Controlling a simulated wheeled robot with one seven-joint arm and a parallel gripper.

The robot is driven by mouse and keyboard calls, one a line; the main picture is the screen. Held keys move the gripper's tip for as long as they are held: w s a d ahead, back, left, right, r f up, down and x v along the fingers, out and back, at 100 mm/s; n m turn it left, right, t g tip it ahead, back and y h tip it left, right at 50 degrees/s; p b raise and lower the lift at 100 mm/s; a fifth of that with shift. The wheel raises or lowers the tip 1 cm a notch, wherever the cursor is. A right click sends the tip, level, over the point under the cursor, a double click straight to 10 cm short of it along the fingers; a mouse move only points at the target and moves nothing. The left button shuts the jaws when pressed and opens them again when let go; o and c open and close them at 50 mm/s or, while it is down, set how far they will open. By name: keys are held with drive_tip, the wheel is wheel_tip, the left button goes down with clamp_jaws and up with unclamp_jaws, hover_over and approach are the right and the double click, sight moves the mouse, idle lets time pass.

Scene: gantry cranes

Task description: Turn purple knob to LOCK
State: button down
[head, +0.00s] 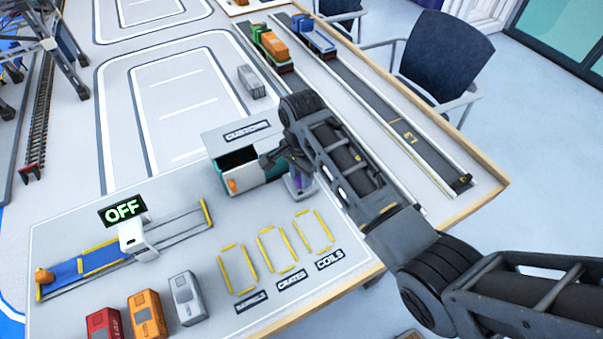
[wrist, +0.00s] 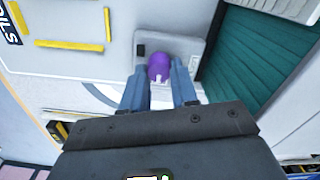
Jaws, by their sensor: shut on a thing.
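The purple knob (wrist: 158,68) sits on a light grey panel (wrist: 185,45) in the wrist view, with a small white mark at its near edge. My gripper (wrist: 160,85) has one finger on each side of the knob and is shut on it. In the head view my gripper (head: 284,158) reaches down beside the customs box (head: 238,132), and a little of the purple knob (head: 299,183) shows below it on its post. No LOCK lettering can be read in either view.
The teal-sided customs box stands right beside the knob's post. Yellow-marked bays labelled CRATES and COILS (head: 329,260) lie in front. A conveyor with an OFF sign (head: 122,210) is at left. A grey vehicle (head: 251,82) stands behind. Toy trucks (head: 272,45) stand on the far lanes.

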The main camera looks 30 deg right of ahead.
drive_tip(key=shift+n, duration=0.3)
drive_tip(key=n, duration=0.9)
drive_tip(key=shift+w+a, duration=0.1)
drive_tip(key=n, duration=0.4)
drive_tip(key=shift+a, duration=0.1)
drive_tip(key=shift+n, duration=2.1)
drive_tip(key=c, duration=0.9)
unclamp_jaws()
drive_tip(key=shift+o, duration=0.2)
